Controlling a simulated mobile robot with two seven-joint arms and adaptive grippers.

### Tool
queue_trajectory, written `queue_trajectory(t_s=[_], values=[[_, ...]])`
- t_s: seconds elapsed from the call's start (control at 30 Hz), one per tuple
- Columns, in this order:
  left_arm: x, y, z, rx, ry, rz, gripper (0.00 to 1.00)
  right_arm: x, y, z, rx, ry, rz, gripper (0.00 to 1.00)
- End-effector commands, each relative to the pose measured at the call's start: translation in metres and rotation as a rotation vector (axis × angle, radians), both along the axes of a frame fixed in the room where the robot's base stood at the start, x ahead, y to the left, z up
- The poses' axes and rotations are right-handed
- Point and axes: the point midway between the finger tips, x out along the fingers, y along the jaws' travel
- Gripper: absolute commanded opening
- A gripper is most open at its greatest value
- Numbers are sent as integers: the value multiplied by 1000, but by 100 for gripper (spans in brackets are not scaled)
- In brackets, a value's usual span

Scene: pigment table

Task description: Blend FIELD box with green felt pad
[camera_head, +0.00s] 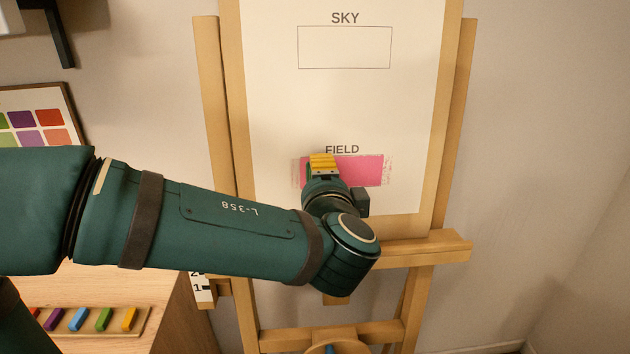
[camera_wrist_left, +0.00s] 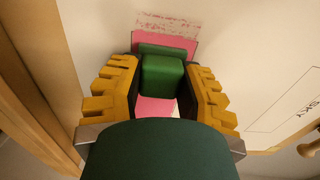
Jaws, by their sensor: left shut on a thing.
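The FIELD box (camera_head: 362,170) on the paper is filled with pink; its ends are rough and speckled. The wrist view shows the pink patch (camera_wrist_left: 155,105) around the pad, with a streaky edge. My left gripper (camera_head: 322,160) is in front of the left part of the box and hides some of it. Its yellow fingers are shut on the green felt pad (camera_wrist_left: 162,75), which faces the paper over the pink. I cannot tell for sure whether the pad touches the paper. My right gripper is not in view.
The paper (camera_head: 270,110) stands on a wooden easel (camera_head: 455,110). The SKY box (camera_head: 345,48) above is empty. A rack of coloured sticks (camera_head: 90,320) is on the wooden table (camera_head: 140,285) at lower left. A colour chart (camera_head: 38,115) hangs behind my arm. The right side is clear.

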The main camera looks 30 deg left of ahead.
Motion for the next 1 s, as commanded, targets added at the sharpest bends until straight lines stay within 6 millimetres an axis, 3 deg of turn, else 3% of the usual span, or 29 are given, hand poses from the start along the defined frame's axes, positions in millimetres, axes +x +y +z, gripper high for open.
queue_trajectory(t_s=[1.0], values=[[29,-42,-1,1,0,-2,8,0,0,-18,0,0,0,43]])
